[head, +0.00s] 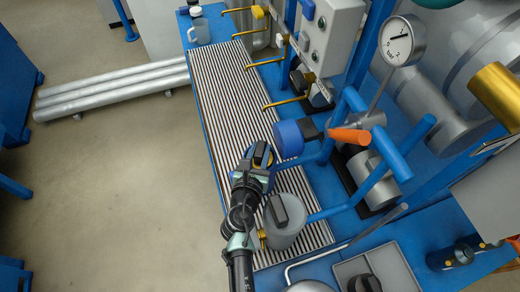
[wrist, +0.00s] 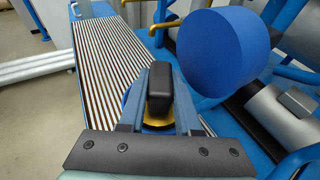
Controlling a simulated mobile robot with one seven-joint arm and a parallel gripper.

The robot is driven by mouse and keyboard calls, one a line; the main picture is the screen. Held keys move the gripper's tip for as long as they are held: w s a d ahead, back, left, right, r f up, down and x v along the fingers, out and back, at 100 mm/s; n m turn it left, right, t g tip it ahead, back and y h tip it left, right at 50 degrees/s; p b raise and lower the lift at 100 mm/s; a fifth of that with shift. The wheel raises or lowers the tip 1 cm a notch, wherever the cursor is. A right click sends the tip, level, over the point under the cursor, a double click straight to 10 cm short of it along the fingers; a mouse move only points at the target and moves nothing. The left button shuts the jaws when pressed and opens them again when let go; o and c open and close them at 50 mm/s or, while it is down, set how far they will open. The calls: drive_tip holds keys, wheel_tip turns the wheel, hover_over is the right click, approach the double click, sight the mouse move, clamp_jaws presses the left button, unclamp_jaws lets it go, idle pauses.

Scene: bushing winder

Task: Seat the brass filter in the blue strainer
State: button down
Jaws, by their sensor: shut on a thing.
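My gripper (head: 254,172) is shut on the black grip of the brass filter. The filter shows between the fingers in the wrist view (wrist: 158,88), black on top with a brass rim below. In the head view its dark top (head: 262,154) shows with a little yellow. A round blue body (head: 270,180), which looks like the blue strainer, shows under and around my gripper, mostly hidden by it. The filter is above or in its mouth. I cannot tell how deep it sits.
A grey pot (head: 287,229) with a black grip stands just nearer. The slatted grating (head: 225,100) stretches away, mostly clear. Brass pipes (head: 285,103) stick out at its right.

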drive_tip(key=shift+f+b, duration=0.35)
drive_tip(key=shift+f, duration=0.05)
drive_tip(key=c, duration=0.5)
unclamp_jaws()
drive_tip(key=shift+r, duration=0.1)
wheel_tip(320, 180, up, 10)
drive_tip(key=p, duration=0.6)
